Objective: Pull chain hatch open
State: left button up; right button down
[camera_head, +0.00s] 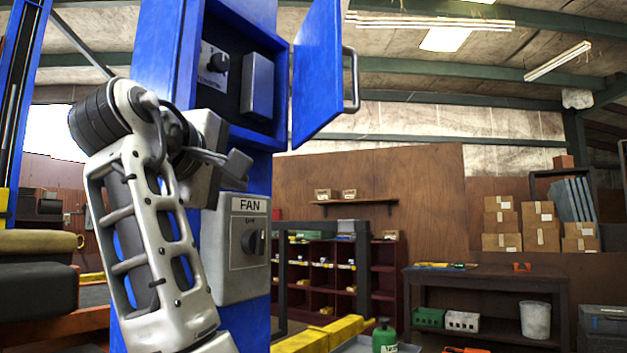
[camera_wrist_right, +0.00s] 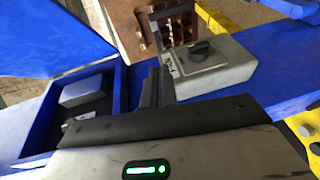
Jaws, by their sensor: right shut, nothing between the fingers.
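The blue hatch door (camera_head: 317,70) stands wide open on the right side of its blue box (camera_head: 190,50) on the blue column. A grey bar handle (camera_head: 352,80) is on the door. Inside the box are a black knob (camera_head: 217,63) and a grey block (camera_head: 257,86). My right gripper (camera_head: 236,168) is shut and empty, just below the box and apart from the handle. In the right wrist view the gripper (camera_wrist_right: 160,84) lies between the open box (camera_wrist_right: 112,95) and a grey switch box; the door (camera_wrist_right: 70,35) is at upper left. My left gripper is not in view.
The grey FAN switch box (camera_head: 235,247) with a black knob sits on the column just below my right gripper. Beyond are a dark workbench (camera_head: 487,281), red shelving (camera_head: 384,290), stacked cartons (camera_head: 541,226) and a green bottle (camera_head: 384,337). Space right of the door looks open.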

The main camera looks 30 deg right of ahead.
jog(key=s+a+r+m+g+h, duration=0.1)
jog(key=s+a+r+h, duration=0.15)
jog(key=s+r, duration=0.75)
pick_arm(q)
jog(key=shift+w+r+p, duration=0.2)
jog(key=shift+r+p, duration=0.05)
jog(key=shift+p, duration=0.15)
pick_arm(e)
jog(key=s+d+x, duration=0.1)
jog(key=x, duration=1.3)
jog(key=shift+s+r, duration=0.25)
jog(key=shift+s, duration=0.1)
jog(key=shift+d, duration=0.15)
